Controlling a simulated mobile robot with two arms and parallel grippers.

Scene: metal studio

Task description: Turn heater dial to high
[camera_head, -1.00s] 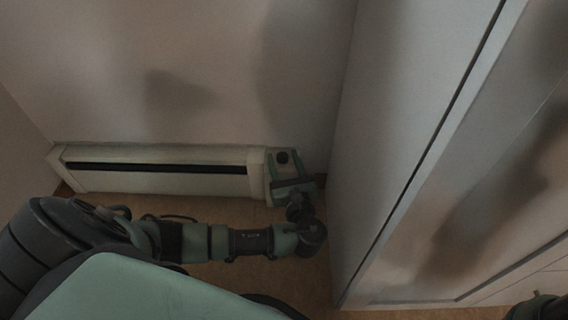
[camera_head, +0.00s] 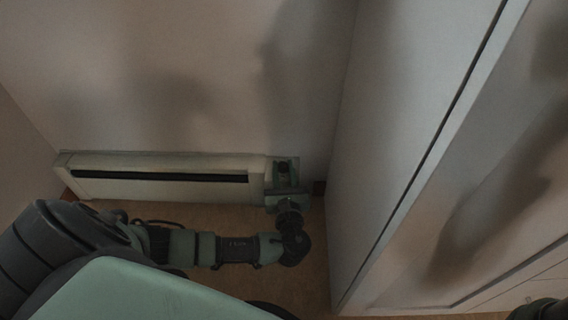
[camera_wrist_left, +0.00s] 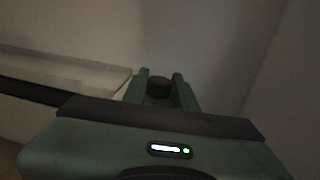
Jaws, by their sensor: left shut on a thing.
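The heater (camera_head: 150,186) is a long, low white baseboard unit with a dark slot, along the foot of the wall. Its small dark round dial (camera_head: 284,168) is at the right end. My left gripper (camera_head: 284,164) is at that end, its two green fingers on either side of the dial. In the left wrist view the dial (camera_wrist_left: 159,86) shows between the fingers, and the gripper is shut on it. Any marks on the dial are too dark and small to read.
A tall pale cabinet (camera_head: 420,130) stands close to the right of the heater's dial end, leaving a narrow gap. A plain wall (camera_head: 180,70) rises behind the heater. Some wooden floor (camera_head: 200,216) shows in front of it.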

